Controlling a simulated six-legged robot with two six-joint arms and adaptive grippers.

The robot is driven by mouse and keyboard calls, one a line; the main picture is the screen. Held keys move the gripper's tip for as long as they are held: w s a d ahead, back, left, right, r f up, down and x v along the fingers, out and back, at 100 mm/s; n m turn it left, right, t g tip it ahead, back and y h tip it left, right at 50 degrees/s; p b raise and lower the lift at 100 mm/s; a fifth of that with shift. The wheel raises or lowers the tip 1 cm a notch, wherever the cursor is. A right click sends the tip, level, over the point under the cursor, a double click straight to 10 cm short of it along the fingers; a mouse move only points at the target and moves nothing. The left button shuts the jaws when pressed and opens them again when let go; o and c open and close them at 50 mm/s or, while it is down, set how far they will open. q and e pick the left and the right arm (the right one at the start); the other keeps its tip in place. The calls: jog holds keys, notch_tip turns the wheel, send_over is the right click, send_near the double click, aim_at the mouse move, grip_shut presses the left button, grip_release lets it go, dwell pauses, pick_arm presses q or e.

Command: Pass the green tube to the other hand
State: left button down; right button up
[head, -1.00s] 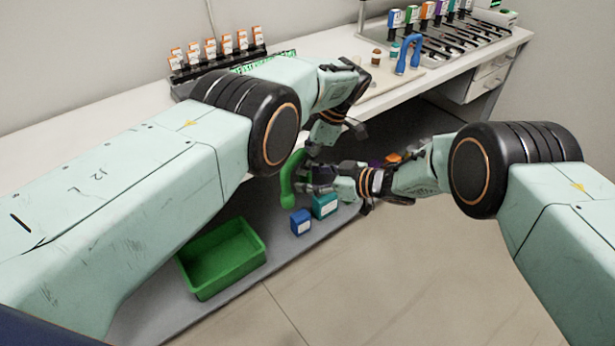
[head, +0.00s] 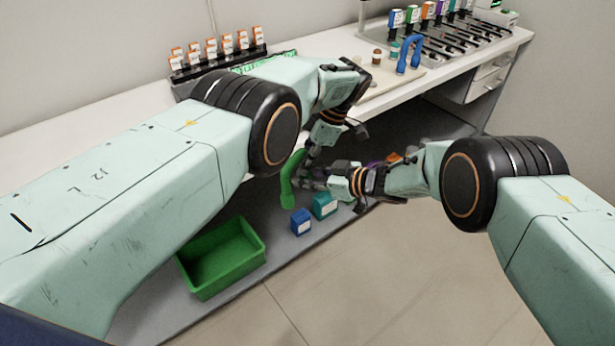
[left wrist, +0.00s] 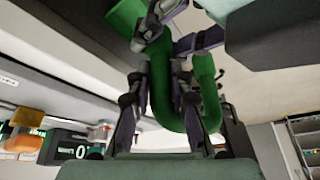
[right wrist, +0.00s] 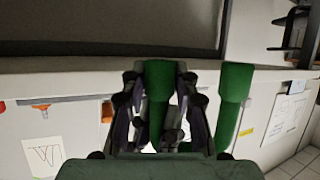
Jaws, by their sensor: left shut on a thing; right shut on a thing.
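The green tube (head: 289,180) is a curved, U-shaped piece held in the air in front of the bench in the head view. My left gripper (head: 309,162) comes down on it from above and is shut on it. My right gripper (head: 308,183) reaches in from the right and is shut on it too. In the left wrist view the tube (left wrist: 160,85) passes between my left fingers (left wrist: 160,105), with the other gripper's fingers close by. In the right wrist view the tube (right wrist: 158,90) stands between my right fingers (right wrist: 160,120), its other leg to the right.
A green bin (head: 222,258) stands on the lower shelf, with a blue box (head: 300,222) and a teal box (head: 324,206) to its right. A blue curved tube (head: 410,55) stands on the bench top near small bottles. A rack of orange-capped bottles (head: 212,52) is at the back.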

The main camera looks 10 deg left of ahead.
grip_shut()
pick_arm(q)
jog(key=c, duration=1.1)
grip_release()
jog(key=shift+c, duration=0.2)
